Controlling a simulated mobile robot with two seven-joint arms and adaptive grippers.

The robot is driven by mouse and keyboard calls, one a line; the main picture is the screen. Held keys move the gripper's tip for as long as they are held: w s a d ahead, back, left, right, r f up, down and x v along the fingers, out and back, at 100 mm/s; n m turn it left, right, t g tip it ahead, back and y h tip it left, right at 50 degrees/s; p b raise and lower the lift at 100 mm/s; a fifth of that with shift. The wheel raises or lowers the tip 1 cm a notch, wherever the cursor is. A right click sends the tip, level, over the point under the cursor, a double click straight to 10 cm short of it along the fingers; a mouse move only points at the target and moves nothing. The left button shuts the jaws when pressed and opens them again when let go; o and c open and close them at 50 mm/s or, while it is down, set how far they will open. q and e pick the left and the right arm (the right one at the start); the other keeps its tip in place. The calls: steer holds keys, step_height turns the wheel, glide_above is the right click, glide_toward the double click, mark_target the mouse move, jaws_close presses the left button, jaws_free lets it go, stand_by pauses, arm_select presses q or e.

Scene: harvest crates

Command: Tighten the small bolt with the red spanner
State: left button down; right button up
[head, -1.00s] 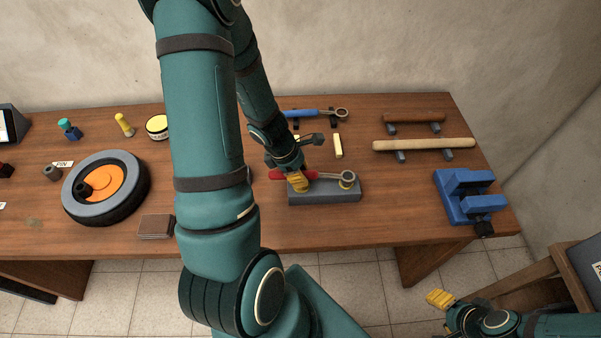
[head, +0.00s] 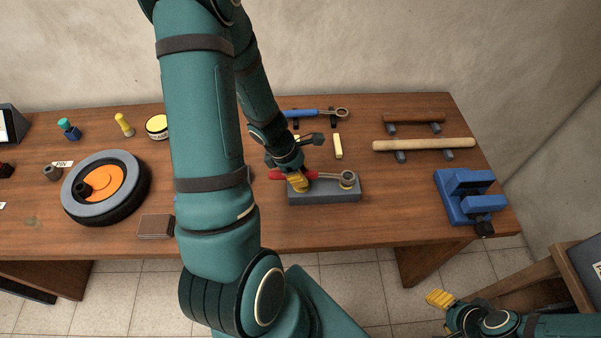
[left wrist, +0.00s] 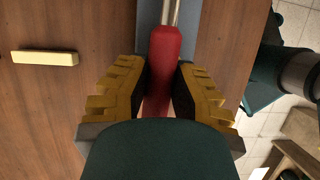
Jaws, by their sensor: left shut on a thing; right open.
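The red spanner (head: 322,175) lies level over the grey block (head: 325,194), its ring end at the right around or over a yellowish bolt (head: 346,184); I cannot tell how well it is seated. My left gripper (head: 299,183) is shut on the red handle near its left part. In the left wrist view the red handle (left wrist: 164,72) runs between the yellow fingers of my left gripper (left wrist: 160,95), and its metal shaft goes out of the top. The bolt is not visible there. My right gripper (head: 440,299) is open and empty, off the table at the lower right.
A blue spanner (head: 302,114) lies on a rest behind. A yellow bar (head: 338,146) lies behind the block. A blue vise (head: 468,199) stands at the right, and a wheel (head: 106,188) lies at the left. A wooden rod (head: 424,144) rests at the back right.

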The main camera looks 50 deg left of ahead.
arm_select(q)
steer(key=shift+f+b, duration=0.4)
steer(key=shift+r+p, duration=0.25)
steer(key=shift+p, duration=0.05)
steer(key=shift+r, duration=0.25)
steer(key=shift+f+b, duration=0.35)
steer(key=shift+f, duration=0.15)
stand_by(1.4)
steer(key=shift+r, duration=0.3)
steer(key=shift+r+p, duration=0.2)
steer(key=shift+p, duration=0.25)
steer(key=shift+d+f, duration=0.1)
